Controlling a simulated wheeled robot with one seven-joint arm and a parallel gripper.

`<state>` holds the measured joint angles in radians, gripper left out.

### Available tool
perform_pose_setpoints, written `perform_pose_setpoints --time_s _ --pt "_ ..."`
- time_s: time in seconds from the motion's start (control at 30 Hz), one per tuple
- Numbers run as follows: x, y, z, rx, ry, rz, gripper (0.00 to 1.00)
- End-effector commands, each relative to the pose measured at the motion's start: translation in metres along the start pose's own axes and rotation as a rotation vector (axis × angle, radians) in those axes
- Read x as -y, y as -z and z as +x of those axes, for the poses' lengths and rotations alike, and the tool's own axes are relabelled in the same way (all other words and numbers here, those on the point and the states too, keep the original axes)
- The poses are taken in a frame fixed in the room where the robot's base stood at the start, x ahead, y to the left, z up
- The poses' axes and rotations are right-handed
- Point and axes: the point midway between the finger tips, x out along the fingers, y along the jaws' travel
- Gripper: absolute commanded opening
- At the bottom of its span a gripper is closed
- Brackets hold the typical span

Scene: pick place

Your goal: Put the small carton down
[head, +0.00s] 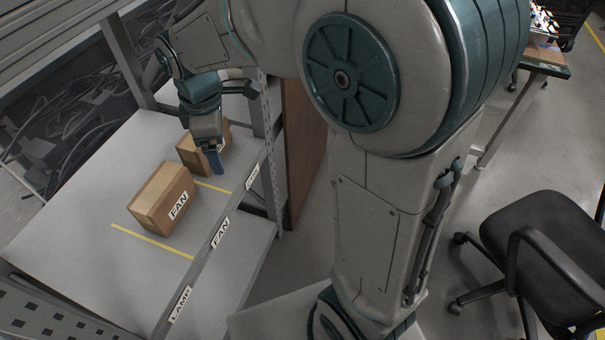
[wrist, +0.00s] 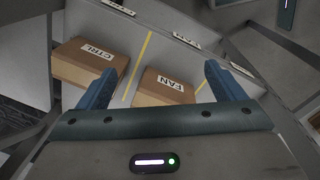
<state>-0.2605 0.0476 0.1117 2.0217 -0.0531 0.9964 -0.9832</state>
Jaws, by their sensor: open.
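A small brown carton labelled FAN (head: 165,201) rests upright on the grey shelf (head: 85,205), between two yellow lines. My gripper (head: 213,162) is open and empty, on the far side of this carton in the head view. In the wrist view, the FAN carton (wrist: 164,90) shows beyond my open fingers (wrist: 158,88), in the gap between them and apart from them. A second carton (head: 187,152) stands past the farther yellow line, partly hidden by my gripper. It shows in the wrist view as the CTRL carton (wrist: 88,68), left of my fingers.
The shelf's front rail (head: 208,252) carries LAMP and FAN labels. A metal upright (head: 268,150) stands near my arm, with a brown panel (head: 303,155) beside it. An office chair (head: 550,260) stands at the right. The near-left part of the shelf is bare.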

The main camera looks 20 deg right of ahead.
Motion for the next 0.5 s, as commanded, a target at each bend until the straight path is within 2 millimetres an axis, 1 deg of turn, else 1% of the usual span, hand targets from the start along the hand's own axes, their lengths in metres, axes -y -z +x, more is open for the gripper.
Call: perform_pose_setpoints --time_s 0.03,0.07,0.1,0.17,0.2,0.33,0.4,0.5 --pt "0.009 -0.024 -0.006 -0.004 -0.013 0.143 0.89" --pt "0.015 -0.036 -0.009 -0.007 -0.019 0.233 0.89" --pt "0.023 -0.053 -0.011 -0.011 -0.025 0.354 0.89" --pt "0.037 -0.076 -0.013 -0.021 -0.035 0.535 0.89" --pt "0.046 -0.089 -0.014 -0.029 -0.041 0.654 0.89" --pt "0.077 -0.126 -0.012 -0.058 -0.050 0.997 0.89" --pt "0.090 -0.139 -0.010 -0.073 -0.051 1.139 0.89" --pt "0.104 -0.150 -0.006 -0.088 -0.050 1.283 0.89"
